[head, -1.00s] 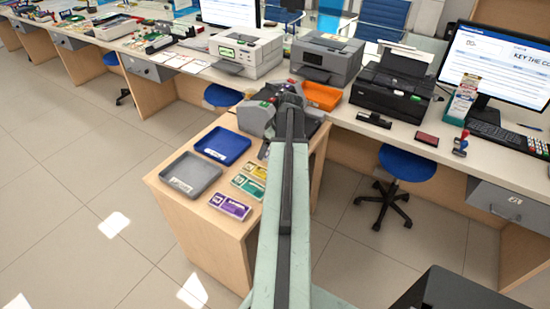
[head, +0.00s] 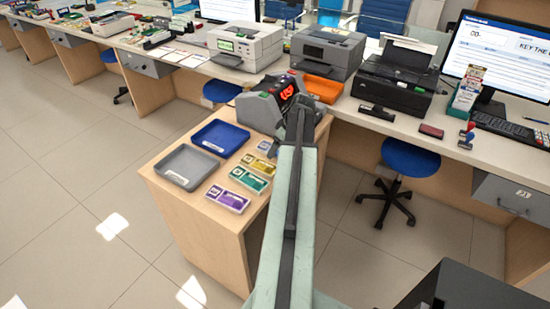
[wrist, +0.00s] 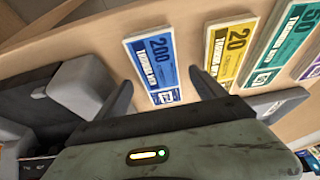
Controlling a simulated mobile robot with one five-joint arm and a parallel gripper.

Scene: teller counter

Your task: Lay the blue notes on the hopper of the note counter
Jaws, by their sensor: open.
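The blue notes (wrist: 152,68), a flat bundle marked 200, lie on the wooden side desk in the wrist view. In the head view the blue notes (head: 265,146) are small, beside the arm. My gripper (wrist: 163,84) is open, with one finger on each side of the blue notes; nothing is held. I cannot tell its height above them. The note counter (head: 262,110) is grey with a lit red display and stands at the back of the side desk. Part of it shows at left in the wrist view (wrist: 88,84). My arm hides its right side; its hopper is not clear.
Yellow notes (wrist: 232,50), green notes (wrist: 285,45) and purple notes (head: 228,199) lie in a row beside the blue ones. A blue tray (head: 220,138) and a grey tray (head: 187,167) are left of them. An orange tray (head: 322,89) is on the counter behind.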

